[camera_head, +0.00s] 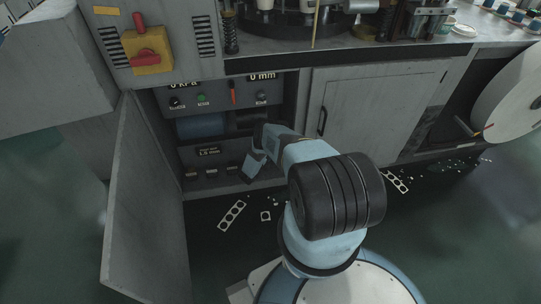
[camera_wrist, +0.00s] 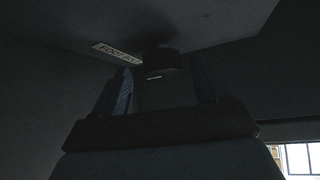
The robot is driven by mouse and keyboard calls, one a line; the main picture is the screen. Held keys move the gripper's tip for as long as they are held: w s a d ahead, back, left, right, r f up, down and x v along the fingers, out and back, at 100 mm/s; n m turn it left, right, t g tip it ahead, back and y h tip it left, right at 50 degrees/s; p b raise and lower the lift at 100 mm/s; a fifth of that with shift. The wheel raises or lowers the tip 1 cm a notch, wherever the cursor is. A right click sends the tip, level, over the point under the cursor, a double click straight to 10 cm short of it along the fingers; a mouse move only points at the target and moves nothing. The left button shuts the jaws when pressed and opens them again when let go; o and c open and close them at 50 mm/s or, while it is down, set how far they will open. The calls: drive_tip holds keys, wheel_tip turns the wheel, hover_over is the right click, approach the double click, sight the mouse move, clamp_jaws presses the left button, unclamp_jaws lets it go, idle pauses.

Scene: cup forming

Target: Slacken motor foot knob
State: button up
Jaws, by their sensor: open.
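In the wrist view a dark round knob (camera_wrist: 161,62) with a small light mark on its front stands out from a dark surface. My gripper (camera_wrist: 160,80) is open, with one finger on each side of the knob's line. I cannot tell whether the fingers touch it. In the head view my arm reaches into the open cabinet and its wrist hides the right part of the bay. A blue-grey cylinder (camera_head: 203,125), perhaps the motor, lies in the cabinet. The gripper's fingers cannot be made out there.
An open cabinet door (camera_head: 147,195) stands left of my arm. A closed door (camera_head: 375,108) is on the right. A control panel (camera_head: 225,97) is above the bay. A pale label (camera_wrist: 117,53) lies beside the knob. Punched strip scraps (camera_head: 232,215) lie on the dark floor.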

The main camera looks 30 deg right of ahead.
drive_tip(key=v, duration=1.2)
drive_tip(key=shift+w, duration=0.1)
